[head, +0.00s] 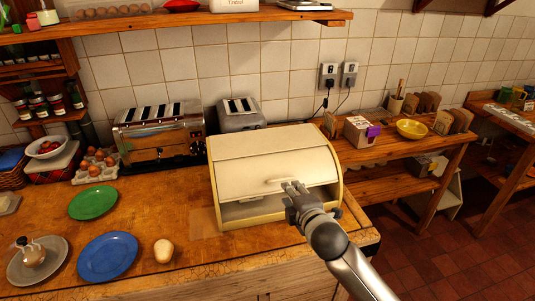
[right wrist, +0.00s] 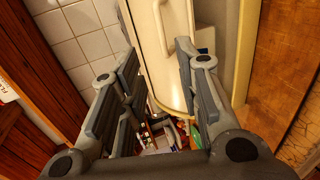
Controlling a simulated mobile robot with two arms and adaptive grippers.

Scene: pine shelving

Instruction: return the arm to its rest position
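My right arm comes in from the lower right in the head view. Its gripper (head: 296,188) is in front of the cream bread box (head: 255,150), close to the lid's handle. In the right wrist view the two fingers of the right gripper (right wrist: 157,78) are apart with nothing between them. The lid's handle (right wrist: 163,28) shows beyond them; I see no finger closed on it. The lid is slightly raised, leaving a dark gap along the bottom front. My left gripper is not in view.
The bread box stands on the wooden counter (head: 195,245). A toaster (head: 160,133) and a smaller toaster (head: 240,115) stand behind it. Green (head: 93,202) and blue (head: 107,257) plates and an egg (head: 163,250) lie to its left. Open floor (head: 450,265) is at right.

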